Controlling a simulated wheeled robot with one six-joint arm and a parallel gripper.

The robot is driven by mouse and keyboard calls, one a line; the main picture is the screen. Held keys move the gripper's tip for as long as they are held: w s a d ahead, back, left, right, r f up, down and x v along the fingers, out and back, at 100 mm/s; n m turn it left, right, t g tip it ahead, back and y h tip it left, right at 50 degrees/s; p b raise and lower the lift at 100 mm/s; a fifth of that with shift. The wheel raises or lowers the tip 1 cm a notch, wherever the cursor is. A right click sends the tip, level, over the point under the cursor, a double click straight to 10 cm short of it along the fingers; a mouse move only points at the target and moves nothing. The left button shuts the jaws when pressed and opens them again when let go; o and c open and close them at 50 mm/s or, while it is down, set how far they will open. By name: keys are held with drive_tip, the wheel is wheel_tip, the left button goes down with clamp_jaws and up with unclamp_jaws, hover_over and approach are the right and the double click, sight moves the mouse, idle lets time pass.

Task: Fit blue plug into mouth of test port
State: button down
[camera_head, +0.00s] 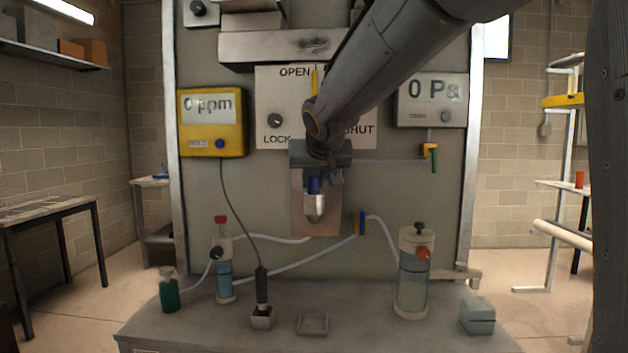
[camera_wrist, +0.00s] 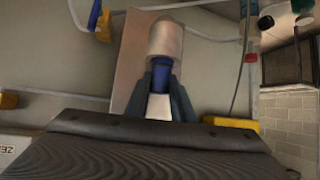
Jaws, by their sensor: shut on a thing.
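My gripper (camera_head: 314,178) is in front of the grey panel, pointing down, shut on the blue plug (camera_head: 314,187). In the wrist view the dark fingers of my gripper (camera_wrist: 161,82) stand on both sides of the blue plug (camera_wrist: 162,69), hiding part of it. The test port (camera_head: 313,212) is a pale metal cylinder with a tapered lower end, right below the plug on a tan backing plate. It also shows in the wrist view (camera_wrist: 166,40), in line with the plug. The plug meets the port's mouth in both views; I cannot tell how deep it sits.
A yellow meter (camera_head: 212,122) hangs left and a grey pressure display (camera_head: 431,100) right. Below, the bench (camera_head: 360,325) holds a green bottle (camera_head: 168,292), a blue-liquid cylinder (camera_head: 224,275), a black probe (camera_head: 262,288) and a clear cylinder (camera_head: 412,285).

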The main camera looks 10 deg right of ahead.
drive_tip(key=shift+f, duration=0.15)
drive_tip(key=c, duration=1.5)
unclamp_jaws()
drive_tip(key=shift+c, duration=0.2)
drive_tip(key=shift+r, duration=0.2)
drive_tip(key=shift+s+r, duration=0.2)
drive_tip(key=v, duration=1.1)
drive_tip(key=shift+s+b, duration=0.2)
drive_tip(key=shift+b, duration=0.25)
drive_tip(key=shift+r, duration=0.1)
